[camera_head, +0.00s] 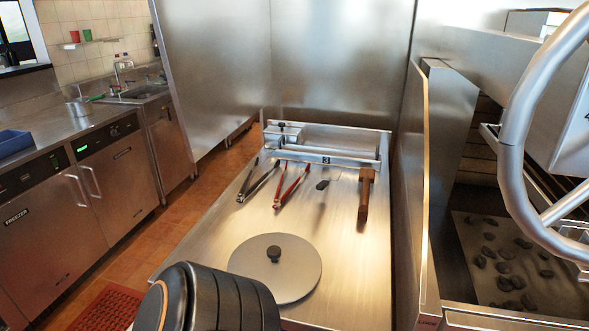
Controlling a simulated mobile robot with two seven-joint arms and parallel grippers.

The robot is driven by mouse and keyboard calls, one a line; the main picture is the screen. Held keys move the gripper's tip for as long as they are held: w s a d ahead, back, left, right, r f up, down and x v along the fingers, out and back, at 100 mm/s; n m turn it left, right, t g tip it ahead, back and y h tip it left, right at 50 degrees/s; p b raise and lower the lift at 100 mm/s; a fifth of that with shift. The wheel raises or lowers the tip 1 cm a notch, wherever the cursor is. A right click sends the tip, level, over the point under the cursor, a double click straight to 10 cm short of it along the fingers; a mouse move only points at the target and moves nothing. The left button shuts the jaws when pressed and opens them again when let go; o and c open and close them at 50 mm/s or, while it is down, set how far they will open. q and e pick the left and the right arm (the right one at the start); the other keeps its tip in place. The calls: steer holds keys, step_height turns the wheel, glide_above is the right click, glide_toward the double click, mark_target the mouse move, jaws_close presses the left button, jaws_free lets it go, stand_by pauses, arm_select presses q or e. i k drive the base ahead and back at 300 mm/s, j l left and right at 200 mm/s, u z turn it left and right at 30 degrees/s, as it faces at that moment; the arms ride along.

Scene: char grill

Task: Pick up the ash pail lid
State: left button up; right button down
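The ash pail lid (300,281) is a round, flat grey metal disc with a small black knob (273,254) on top. It lies flat, knob up, on the front part of the steel worktop. A dark rounded shape (228,300) in the foreground overlaps its front-left edge. Neither of my grippers shows in the head view, and nothing is seen holding the lid. I see no pail that I can make out.
Behind the lid lie black-handled tongs (258,181), red-handled tongs (291,186), a small black object (322,184) and a wooden-handled tool (365,196). A steel rack (330,144) stands at the back. A grill with dark coals (505,255) and a large wheel (515,130) are at right.

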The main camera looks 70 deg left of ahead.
mark_target(288, 265)
steer(key=u, duration=2.35)
steer(key=j, duration=1.4)
steer(key=i+z, duration=0.05)
steer(key=i, duration=0.05)
